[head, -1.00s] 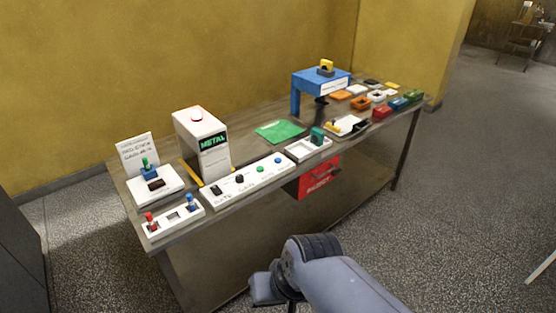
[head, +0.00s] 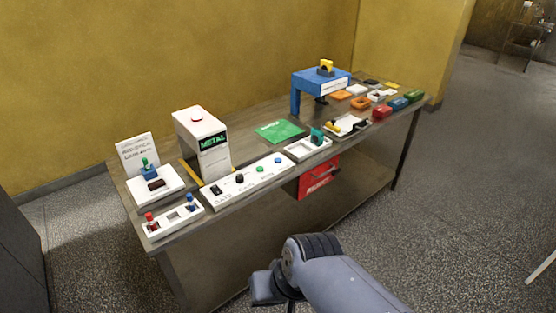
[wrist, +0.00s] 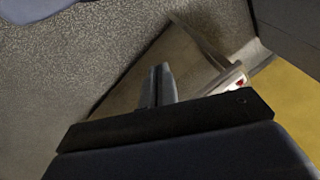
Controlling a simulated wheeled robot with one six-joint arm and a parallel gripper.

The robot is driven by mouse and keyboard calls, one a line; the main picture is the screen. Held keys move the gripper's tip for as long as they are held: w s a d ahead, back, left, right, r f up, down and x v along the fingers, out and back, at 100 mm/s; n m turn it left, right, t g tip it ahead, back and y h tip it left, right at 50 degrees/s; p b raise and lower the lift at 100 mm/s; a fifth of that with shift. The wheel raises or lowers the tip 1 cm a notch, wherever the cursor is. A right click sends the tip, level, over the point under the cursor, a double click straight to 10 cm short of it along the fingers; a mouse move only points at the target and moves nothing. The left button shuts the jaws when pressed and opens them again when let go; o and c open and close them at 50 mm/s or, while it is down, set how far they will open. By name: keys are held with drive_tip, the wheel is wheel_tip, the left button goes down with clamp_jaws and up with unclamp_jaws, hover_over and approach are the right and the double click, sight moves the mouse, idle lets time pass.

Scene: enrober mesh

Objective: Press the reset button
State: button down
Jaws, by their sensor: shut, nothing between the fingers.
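A white control panel (head: 247,182) lies along the table's front edge. It carries a black switch (head: 217,190), a black knob (head: 239,179), a green button (head: 259,170) and a blue button (head: 278,161). The labels under them are too blurred to tell which is reset. My gripper (wrist: 159,72) is shut and empty in the wrist view, with the floor and a table edge beyond it. In the head view my arm is at the bottom, in front of the table and apart from the panel; the fingertips are not clearly visible there.
Behind the panel stands a white box (head: 203,145) with a red top button and a green METAL display. A strip with red and blue pegs (head: 173,217) lies at the left. A blue stand (head: 321,82) and small coloured trays fill the right. A red bin (head: 319,176) hangs below.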

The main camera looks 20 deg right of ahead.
drive_tip(key=w+a+f+m+y, duration=0.1)
drive_tip(key=w+a+m+y, duration=0.2)
drive_tip(key=w+m, duration=0.3)
drive_tip(key=w+a+f+m+y+b, duration=0.1)
drive_tip(key=w+a+m, duration=0.4)
drive_tip(key=w, duration=1)
drive_tip(key=shift+w+a+f+m+t+y, duration=0.15)
drive_tip(key=shift+a+f+m+t+y, duration=0.15)
drive_tip(key=shift+f+m+y, duration=0.55)
drive_tip(key=shift+d+r+n, duration=0.15)
drive_tip(key=shift+n, duration=0.1)
